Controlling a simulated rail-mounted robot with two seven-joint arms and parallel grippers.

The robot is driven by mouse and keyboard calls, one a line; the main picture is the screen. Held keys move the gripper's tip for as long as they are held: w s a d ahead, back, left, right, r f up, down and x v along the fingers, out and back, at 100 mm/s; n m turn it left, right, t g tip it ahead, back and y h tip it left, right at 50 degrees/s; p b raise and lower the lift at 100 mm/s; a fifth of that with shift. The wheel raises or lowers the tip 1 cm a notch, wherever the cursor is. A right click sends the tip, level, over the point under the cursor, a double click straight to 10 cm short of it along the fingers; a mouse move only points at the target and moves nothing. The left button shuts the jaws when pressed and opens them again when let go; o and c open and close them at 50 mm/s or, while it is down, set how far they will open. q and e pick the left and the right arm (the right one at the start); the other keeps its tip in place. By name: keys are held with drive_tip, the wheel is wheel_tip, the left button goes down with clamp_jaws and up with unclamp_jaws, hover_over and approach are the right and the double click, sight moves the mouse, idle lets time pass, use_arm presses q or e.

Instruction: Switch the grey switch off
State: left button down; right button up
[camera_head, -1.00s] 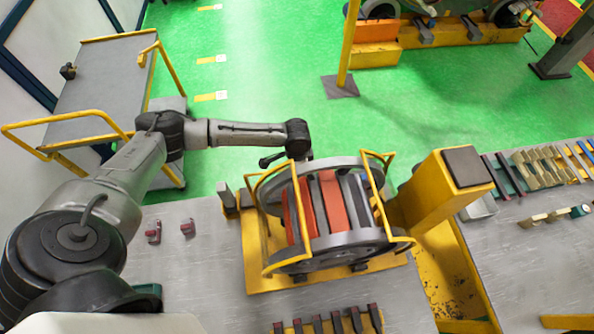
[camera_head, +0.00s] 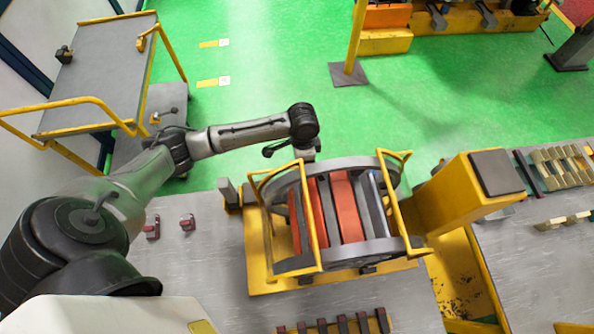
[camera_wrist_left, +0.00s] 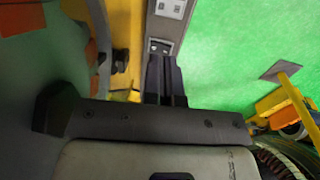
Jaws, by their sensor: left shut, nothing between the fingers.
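My left gripper (camera_wrist_left: 163,80) shows in the wrist view as two dark fingers lying together, shut and empty. Its tips point at a narrow grey panel (camera_wrist_left: 166,28). The panel carries a pale fitting (camera_wrist_left: 171,8) and, nearer the tips, a dark recessed fitting (camera_wrist_left: 159,46). I cannot tell which of these is the grey switch or whether the tips touch it. In the head view my left gripper (camera_head: 309,153) hangs below the wrist, just behind the stator's upper rim, and its fingertips are hidden. My right gripper is not in view.
The stator (camera_head: 345,205), with orange and grey bars, stands in a yellow frame (camera_head: 272,285) on the grey table (camera_head: 180,262). A yellow column (camera_head: 452,190) stands right of it. Small red pieces (camera_head: 187,222) lie left. Green floor (camera_head: 260,70) is open behind.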

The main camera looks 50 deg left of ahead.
use_arm(q)
drive_tip(key=shift+s+a, duration=0.1)
drive_tip(key=shift+a, duration=0.35)
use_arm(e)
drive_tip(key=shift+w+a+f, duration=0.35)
use_arm(q)
drive_tip(key=f, duration=0.4)
drive_tip(key=d+f, duration=0.1)
drive_tip(key=f, duration=0.4)
drive_tip(key=s+f, duration=0.1)
drive_tip(key=f, duration=0.3)
drive_tip(key=shift+d+f+p, duration=0.15)
drive_tip(key=shift+d+p, duration=0.15)
drive_tip(key=shift+d, duration=0.05)
drive_tip(key=shift+s+f, duration=0.1)
drive_tip(key=shift+f, duration=0.2)
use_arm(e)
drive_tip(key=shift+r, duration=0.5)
